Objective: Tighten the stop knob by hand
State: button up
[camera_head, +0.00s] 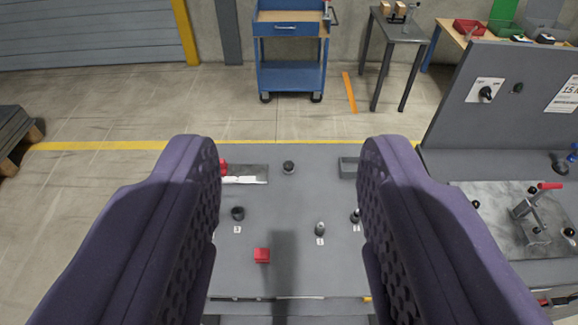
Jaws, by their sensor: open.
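My gripper (290,150) reaches forward over a grey worktop (300,190), its two purple fingers wide apart with nothing between the pads. I cannot tell which part is the stop knob. Between the fingers, a round black part (288,167) is at the back of the worktop. Nearer are a black part (237,213) at the left, a black-topped part (320,228) right of centre and another dark part (356,215) against the right finger's outline. A dark selector knob (486,93) is on the upright panel, and a black round part (562,167) lies at the far right.
A metal plate (246,174) and grey tray (348,168) are at the back. A red-handled clamp (535,205) stands on a plate at right. The upright panel (455,110) bounds that side. A blue cart (291,75) stands beyond.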

aim_at(288, 165)
jog(key=i, duration=1.3)
